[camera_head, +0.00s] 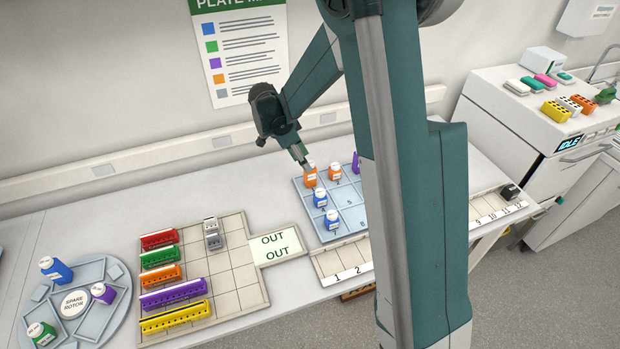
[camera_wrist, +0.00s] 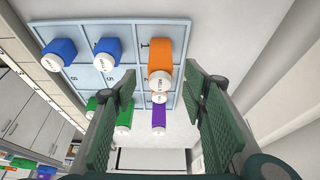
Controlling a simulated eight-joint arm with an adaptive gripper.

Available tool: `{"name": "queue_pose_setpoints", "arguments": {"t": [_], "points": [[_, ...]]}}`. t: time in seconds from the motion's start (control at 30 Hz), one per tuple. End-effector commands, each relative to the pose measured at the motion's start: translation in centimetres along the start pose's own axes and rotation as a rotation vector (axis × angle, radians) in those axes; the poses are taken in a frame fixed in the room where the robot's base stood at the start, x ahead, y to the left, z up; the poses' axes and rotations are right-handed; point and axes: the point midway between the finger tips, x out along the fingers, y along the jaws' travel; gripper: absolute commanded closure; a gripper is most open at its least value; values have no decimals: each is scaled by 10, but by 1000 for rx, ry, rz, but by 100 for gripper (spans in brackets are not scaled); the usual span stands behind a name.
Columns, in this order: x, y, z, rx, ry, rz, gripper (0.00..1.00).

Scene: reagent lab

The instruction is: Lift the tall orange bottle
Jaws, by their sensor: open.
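The tall orange bottle (camera_head: 310,179), white-capped and upright, stands in the far-left corner cell of the blue numbered tray (camera_head: 350,202). My gripper (camera_head: 304,161) is right at its cap, from above. In the wrist view my gripper (camera_wrist: 158,75) is open, one finger on each side, and the orange bottle (camera_wrist: 166,53) shows between and beyond the fingertips. Whether a finger touches it cannot be told. A second orange bottle (camera_head: 334,174) stands one cell to the right. In the wrist view it is mostly hidden.
Two blue bottles (camera_head: 320,198) (camera_head: 332,219) stand nearer on the tray. A purple bottle (camera_head: 356,163) is partly hidden by my arm. Left of the tray are an OUT card (camera_head: 276,244) and a beige rack board (camera_head: 226,273). The wall (camera_head: 150,70) is close behind.

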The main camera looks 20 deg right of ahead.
Motion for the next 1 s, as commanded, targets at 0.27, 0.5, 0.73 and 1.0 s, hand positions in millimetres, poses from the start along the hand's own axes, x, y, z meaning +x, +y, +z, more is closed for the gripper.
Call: {"name": "queue_pose_setpoints", "arguments": {"t": [0.27, 0.5, 0.73, 1.0], "points": [[2, 0, 0, -1, 0, 0, 57], [20, 0, 0, -1, 0, 0, 57], [26, 0, 0, -1, 0, 0, 57], [27, 0, 0, -1, 0, 0, 57]]}}
